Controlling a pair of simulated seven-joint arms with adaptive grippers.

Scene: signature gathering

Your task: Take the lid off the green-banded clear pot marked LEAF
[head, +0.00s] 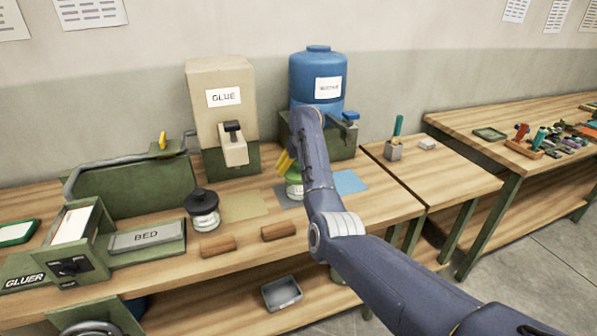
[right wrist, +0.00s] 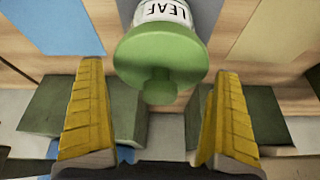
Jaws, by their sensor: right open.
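The LEAF pot shows its label (right wrist: 166,13) at the top edge of the right wrist view. Its round green lid (right wrist: 150,50) with a knob (right wrist: 160,86) is on it and faces my camera. In the head view the pot (head: 294,190) stands on the bench, partly hidden by my right arm. My right gripper (right wrist: 160,70) is open, its yellow fingers on either side of the knob with gaps on both sides. In the head view the right gripper (head: 284,163) is just above the green lid. My left gripper is not in view.
A black-lidded pot (head: 203,211) stands to the left, near two brown blocks (head: 218,246). Behind are the GLUE dispenser (head: 222,100) and a blue tank (head: 317,72). Flat tan (head: 243,206) and blue (head: 350,181) mats lie on either side of the LEAF pot.

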